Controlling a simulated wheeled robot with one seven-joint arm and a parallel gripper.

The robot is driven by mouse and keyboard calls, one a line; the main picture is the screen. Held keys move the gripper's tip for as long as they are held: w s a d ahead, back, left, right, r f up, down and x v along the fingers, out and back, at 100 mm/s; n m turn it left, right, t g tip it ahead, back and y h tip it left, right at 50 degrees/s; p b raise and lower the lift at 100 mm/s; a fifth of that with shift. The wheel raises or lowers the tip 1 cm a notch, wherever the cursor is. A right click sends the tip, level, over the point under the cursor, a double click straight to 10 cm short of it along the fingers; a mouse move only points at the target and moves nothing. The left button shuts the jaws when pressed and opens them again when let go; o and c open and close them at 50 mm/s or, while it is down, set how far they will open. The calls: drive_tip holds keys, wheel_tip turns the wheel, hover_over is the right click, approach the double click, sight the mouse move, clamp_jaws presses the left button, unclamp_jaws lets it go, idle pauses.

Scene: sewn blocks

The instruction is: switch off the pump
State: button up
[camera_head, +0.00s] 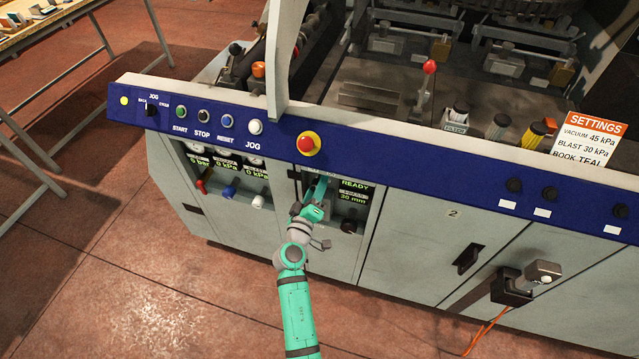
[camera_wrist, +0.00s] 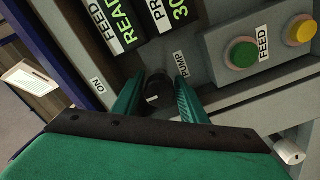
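The pump switch (camera_wrist: 157,88) is a small black rotary knob with a white mark, beside a "PUMP" label (camera_wrist: 181,66) in the wrist view. An "ON" label (camera_wrist: 98,86) is to its left. My gripper (camera_wrist: 157,95) has its two green fingers on either side of the knob, spread wider than it, with narrow gaps visible. Whether the fingertips touch it further down cannot be seen. In the head view my gripper (camera_head: 319,190) reaches into the recessed panel below the blue rail, and it hides the knob.
Green and yellow feed buttons (camera_wrist: 240,52) sit right of the knob in the wrist view. Lit displays (camera_wrist: 120,22) are above. In the head view a red mushroom button (camera_head: 309,143) is on the blue rail (camera_head: 420,168) just above my gripper. Floor in front is clear.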

drive_tip(key=shift+o, duration=0.5)
drive_tip(key=shift+a, duration=0.3)
drive_tip(key=shift+s+d, duration=0.25)
drive_tip(key=shift+s, duration=0.05)
drive_tip(key=v, duration=1)
drive_tip(key=shift+a, duration=0.45)
drive_tip(key=shift+d, duration=0.1)
